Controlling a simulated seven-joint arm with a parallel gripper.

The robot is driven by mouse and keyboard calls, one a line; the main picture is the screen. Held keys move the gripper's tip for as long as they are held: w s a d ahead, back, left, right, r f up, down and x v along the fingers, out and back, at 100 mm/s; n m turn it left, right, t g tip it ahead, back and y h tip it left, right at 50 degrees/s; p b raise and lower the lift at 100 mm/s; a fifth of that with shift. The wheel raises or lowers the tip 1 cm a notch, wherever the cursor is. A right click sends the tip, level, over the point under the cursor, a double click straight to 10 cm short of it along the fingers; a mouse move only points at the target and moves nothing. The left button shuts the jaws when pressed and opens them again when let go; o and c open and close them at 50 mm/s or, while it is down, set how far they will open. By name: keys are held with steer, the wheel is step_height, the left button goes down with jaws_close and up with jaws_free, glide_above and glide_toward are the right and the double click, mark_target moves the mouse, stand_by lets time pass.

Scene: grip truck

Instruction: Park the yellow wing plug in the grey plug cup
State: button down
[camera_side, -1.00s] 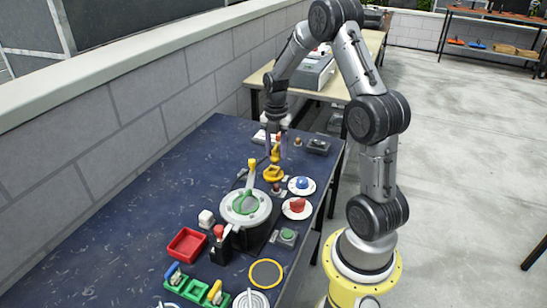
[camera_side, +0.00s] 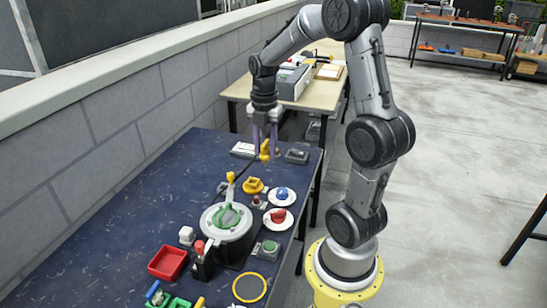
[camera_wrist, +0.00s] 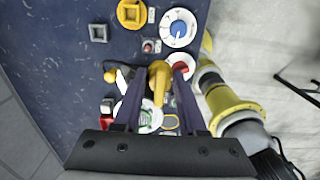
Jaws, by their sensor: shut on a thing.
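My gripper (camera_side: 265,138) is shut on the yellow wing plug (camera_side: 265,150) and holds it raised over the far part of the blue table. In the wrist view the plug (camera_wrist: 159,76) sits between the two purple fingers (camera_wrist: 158,80). The grey plug cup (camera_wrist: 98,32) is a small square frame on the table in the wrist view, apart from my gripper. In the side view it is small and dark, left of the yellow square cup (camera_side: 253,185), and hard to make out. The plug's lower end cannot be seen clearly.
Right of the yellow cup are white discs with a blue knob (camera_side: 282,195) and a red knob (camera_side: 278,216). A round machine with a yellow-tipped lever (camera_side: 230,178) stands nearer. A red tray (camera_side: 167,262) is at the front. The table's left side is clear.

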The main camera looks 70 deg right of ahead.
steer(key=w+d+f, duration=0.2)
steer(key=w+d, duration=0.1)
steer(key=w, duration=0.7)
steer(key=shift+w+a+f, duration=0.25)
steer(key=shift+w+f, duration=0.55)
steer(key=shift+f, duration=0.95)
steer(key=shift+w+a+f, duration=0.2)
steer(key=shift+w+f, duration=0.6)
steer(key=shift+f, duration=1)
steer(key=shift+w+a+f, duration=0.25)
steer(key=shift+w+f, duration=0.55)
steer(key=shift+f, duration=0.95)
steer(key=shift+f, duration=1.5)
steer(key=shift+c, duration=0.3)
jaws_free()
step_height(320, 180, up, 8)
steer(key=shift+f, duration=0.25)
